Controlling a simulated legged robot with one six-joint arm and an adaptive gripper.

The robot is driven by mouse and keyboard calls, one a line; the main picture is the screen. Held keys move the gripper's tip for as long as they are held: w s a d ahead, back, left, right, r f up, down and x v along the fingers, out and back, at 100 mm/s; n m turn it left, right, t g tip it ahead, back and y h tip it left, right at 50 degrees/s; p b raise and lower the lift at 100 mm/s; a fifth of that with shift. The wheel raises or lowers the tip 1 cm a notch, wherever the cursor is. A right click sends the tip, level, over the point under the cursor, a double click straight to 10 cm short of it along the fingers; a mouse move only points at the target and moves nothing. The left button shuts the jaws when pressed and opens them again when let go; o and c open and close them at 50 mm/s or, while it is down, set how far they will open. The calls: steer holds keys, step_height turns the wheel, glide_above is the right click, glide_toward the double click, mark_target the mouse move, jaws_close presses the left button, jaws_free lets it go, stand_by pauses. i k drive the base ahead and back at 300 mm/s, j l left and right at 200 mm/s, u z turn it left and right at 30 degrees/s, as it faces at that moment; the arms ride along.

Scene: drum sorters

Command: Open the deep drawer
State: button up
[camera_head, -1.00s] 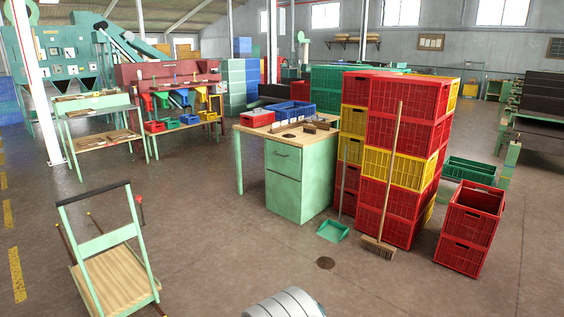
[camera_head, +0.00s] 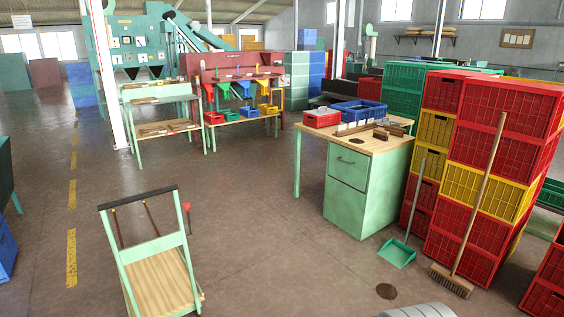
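A green workbench cabinet (camera_head: 368,188) with a wooden top stands right of the middle in the head view. Its front has a small upper drawer (camera_head: 348,168) with a dark handle. Below it is a taller, deep drawer front (camera_head: 344,207). Both fronts look closed, flush with the cabinet. A grey rounded part of my own body shows at the bottom edge. My gripper is not in view.
A cart (camera_head: 158,260) stands at the front left. Stacked red and yellow crates (camera_head: 490,165), a broom (camera_head: 478,210) and a green dustpan (camera_head: 397,253) are right of the cabinet. A red bin (camera_head: 321,118) and blue bin (camera_head: 358,112) sit on the bench top. Floor before the drawers is open.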

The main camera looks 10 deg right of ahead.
mark_target(351, 167)
steer(key=i+z, duration=0.45)
steer(key=i, duration=1.5)
steer(key=i+u, duration=0.1)
steer(key=i, duration=0.55)
steer(key=i+l+u, duration=0.1)
steer(key=i, duration=0.55)
steer(key=i+l, duration=0.2)
steer(key=i, duration=0.45)
steer(key=i+l+u, duration=0.2)
steer(key=i, duration=0.2)
steer(key=i+l+u, duration=0.1)
steer(key=i+u, duration=0.15)
steer(key=i, duration=0.15)
